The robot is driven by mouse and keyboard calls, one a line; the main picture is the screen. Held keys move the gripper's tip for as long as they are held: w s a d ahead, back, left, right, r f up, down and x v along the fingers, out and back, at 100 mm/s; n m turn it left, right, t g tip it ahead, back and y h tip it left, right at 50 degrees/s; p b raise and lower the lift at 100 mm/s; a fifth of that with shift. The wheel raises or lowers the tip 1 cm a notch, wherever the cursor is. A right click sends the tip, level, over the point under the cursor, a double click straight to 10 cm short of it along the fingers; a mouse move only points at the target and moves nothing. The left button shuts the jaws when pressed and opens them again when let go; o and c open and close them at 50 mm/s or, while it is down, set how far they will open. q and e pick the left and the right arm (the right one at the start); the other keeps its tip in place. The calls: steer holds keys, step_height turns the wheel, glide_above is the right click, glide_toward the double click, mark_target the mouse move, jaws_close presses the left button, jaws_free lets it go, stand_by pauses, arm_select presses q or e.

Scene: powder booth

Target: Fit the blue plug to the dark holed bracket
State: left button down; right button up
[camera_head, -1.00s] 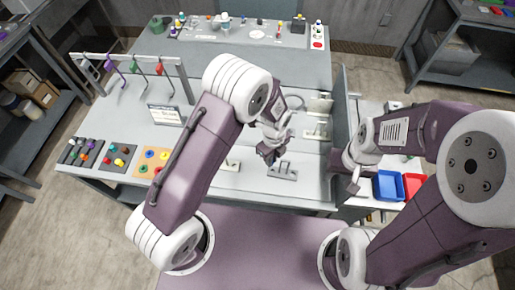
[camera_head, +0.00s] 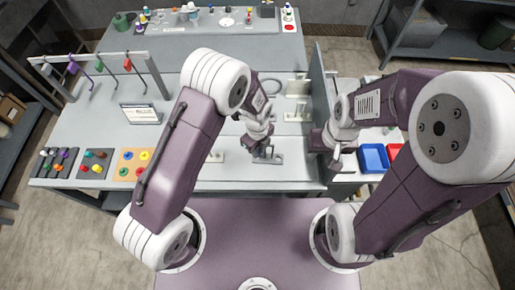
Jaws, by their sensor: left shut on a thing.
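My left gripper (camera_head: 262,150) reaches down over the middle of the grey bench. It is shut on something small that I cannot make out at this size. A grey bracket (camera_head: 274,160) lies on the bench right at its fingertips; whether they touch I cannot tell. The bracket looks mid-grey, and I cannot be sure it is the dark holed one.
Pale brackets (camera_head: 298,113) stand behind my left gripper. A hook rack (camera_head: 98,58), a small sign (camera_head: 141,113) and trays of coloured plugs (camera_head: 135,154) are on the left. A divider panel (camera_head: 318,110) and a blue bin (camera_head: 373,157) are on the right.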

arm_select(q)
steer(key=shift+f, duration=0.2)
steer(key=shift+w, duration=0.15)
arm_select(e)
steer(key=shift+w+f, duration=0.2)
arm_select(q)
steer(key=shift+f, duration=0.15)
arm_select(e)
steer(key=shift+s+f, duration=0.1)
steer(key=shift+s, duration=0.05)
arm_select(q)
steer(key=shift+f, duration=0.35)
arm_select(e)
steer(key=shift+f, duration=0.25)
arm_select(q)
steer(key=c, duration=1.3)
jaws_free()
step_height(320, 180, up, 9)
steer(key=shift+r+b, duration=0.1)
steer(key=shift+b, duration=1.1)
arm_select(e)
steer(key=shift+f, duration=0.95)
